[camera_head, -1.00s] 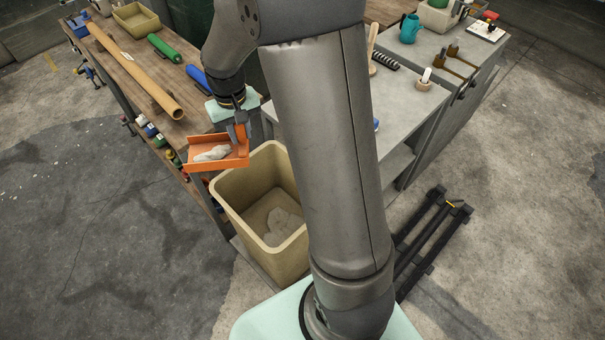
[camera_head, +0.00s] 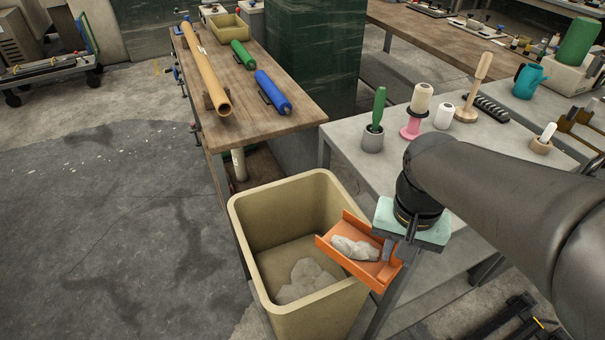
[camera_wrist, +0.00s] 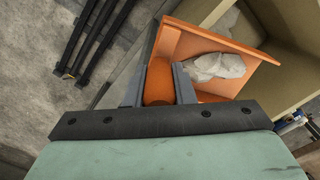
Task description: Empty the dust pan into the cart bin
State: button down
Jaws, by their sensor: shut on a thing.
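The orange dust pan (camera_head: 375,277) holds a pale grey clump of dust (camera_head: 355,248). My gripper (camera_head: 398,252) is shut on the pan's handle; in the wrist view the orange handle (camera_wrist: 158,82) sits between the two fingers. The pan is roughly level, with the clump still lying in it. The tan cart bin (camera_head: 330,310) stands open below and left of the pan. The pan overlaps the bin's right rim in the head view; its exact height above the rim is hard to tell. Another grey pile (camera_head: 305,280) lies on the bin's floor.
A wooden bench (camera_head: 240,88) with a cardboard tube, green and blue rolls stands behind the bin. A grey table (camera_head: 385,160) with spools and a brush is at the right. Open floor (camera_head: 110,220) lies to the left.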

jog(key=shift+w+a+r+g+h+p, duration=2.25)
jog(key=shift+w+a+p, duration=1.65)
jog(key=shift+p, duration=0.7)
jog(key=shift+w+a+r+g+h+p, duration=2.25)
jog(key=shift+w+a+p, duration=1.6)
jog(key=shift+p, duration=0.7)
jog(key=s+d+f+t+y+b, duration=0.2)
jog(key=s+d+b, duration=0.2)
jog(key=b, duration=0.1)
jog(key=s+d+f+t+y+b, duration=0.3)
jog(key=s+d+b, duration=0.2)
jog(key=b, duration=0.1)
jog(key=s+d+f+t+y+b, duration=0.2)
jog(key=s+d+t+y+b, duration=0.1)
jog(key=s+d+b, duration=0.2)
jog(key=shift+f+b, duration=0.3)
jog(key=shift+b, duration=0.2)
jog(key=shift+s+d+f+t+y+b, duration=0.6)
jog(key=shift+s+d+f+b, duration=0.1)
jog(key=shift+s+d+b, duration=0.1)
